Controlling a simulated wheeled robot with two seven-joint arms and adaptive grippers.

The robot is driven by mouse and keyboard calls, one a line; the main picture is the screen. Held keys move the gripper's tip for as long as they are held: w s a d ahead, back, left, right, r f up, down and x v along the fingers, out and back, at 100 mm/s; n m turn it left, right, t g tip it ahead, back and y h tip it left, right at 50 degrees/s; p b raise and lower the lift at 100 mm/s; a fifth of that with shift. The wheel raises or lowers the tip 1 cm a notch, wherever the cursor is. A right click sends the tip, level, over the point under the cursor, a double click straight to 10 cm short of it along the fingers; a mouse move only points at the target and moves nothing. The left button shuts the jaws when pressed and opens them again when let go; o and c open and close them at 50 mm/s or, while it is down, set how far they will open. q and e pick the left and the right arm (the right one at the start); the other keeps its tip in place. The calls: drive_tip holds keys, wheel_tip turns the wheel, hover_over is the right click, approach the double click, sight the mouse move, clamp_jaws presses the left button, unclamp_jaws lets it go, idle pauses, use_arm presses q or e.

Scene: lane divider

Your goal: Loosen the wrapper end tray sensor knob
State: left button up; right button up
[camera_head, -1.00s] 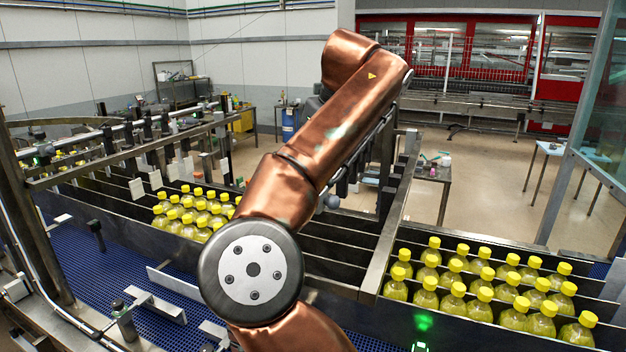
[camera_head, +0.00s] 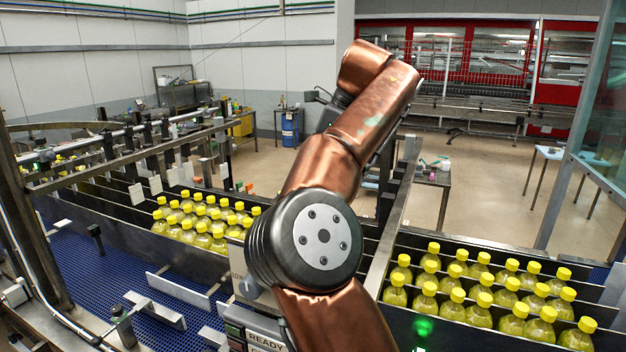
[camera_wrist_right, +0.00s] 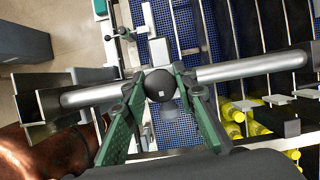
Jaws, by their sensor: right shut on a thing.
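In the right wrist view, a dark round knob (camera_wrist_right: 159,88) with a small white mark sits in line with a silver rod (camera_wrist_right: 250,67). My right gripper (camera_wrist_right: 161,78) has its green fingers on either side of the knob and is shut on it. How the knob joins the rod is hidden by the fingers. In the head view my copper arm crosses the middle, and I cannot make out the right gripper or the knob there. My left gripper is in no view.
Lanes of yellow-capped bottles stand left (camera_head: 205,222) and right (camera_head: 490,300) of my arm, between metal lane dividers. A blue conveyor belt (camera_head: 85,270) runs at the front left. A side table (camera_head: 432,178) stands beyond the lanes, with open floor behind it.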

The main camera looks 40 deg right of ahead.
drive_tip(key=shift+f, duration=0.15)
drive_tip(key=o, duration=1.2)
drive_tip(key=shift+d, duration=0.1)
drive_tip(key=shift+c, duration=0.2)
drive_tip(key=v, duration=0.7)
drive_tip(key=shift+r, duration=0.3)
drive_tip(key=shift+s, duration=0.1)
